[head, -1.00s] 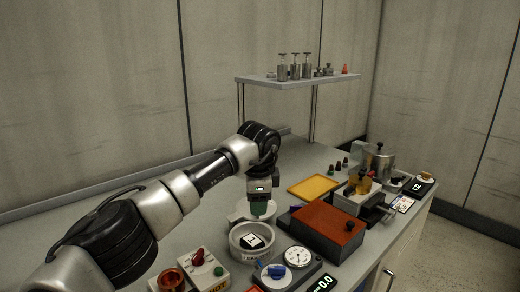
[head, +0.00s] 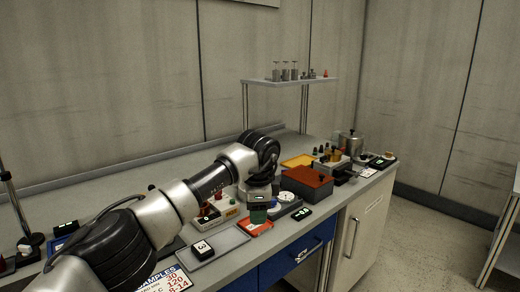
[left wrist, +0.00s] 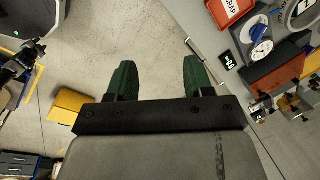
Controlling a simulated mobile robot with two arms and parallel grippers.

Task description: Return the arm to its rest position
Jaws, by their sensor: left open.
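My left arm (head: 165,208) reaches in from the lower left of the head view, with its elbow bent and its wrist pointing down. My left gripper (head: 258,216) shows as a dark green and black end near the front edge of the bench, in front of the red tray in the picture. In the left wrist view the two green fingers of the gripper (left wrist: 158,78) are apart, with nothing between them. Bare floor (left wrist: 150,35) shows beyond them. My right gripper cannot be made out.
The bench (head: 120,190) carries a red tray marked SCRAP (left wrist: 232,10), a dial gauge (left wrist: 262,48), a red-topped box (head: 308,176) and a numbered black block (head: 202,249). A shelf (head: 290,80) stands behind. Open floor (head: 425,225) lies at right.

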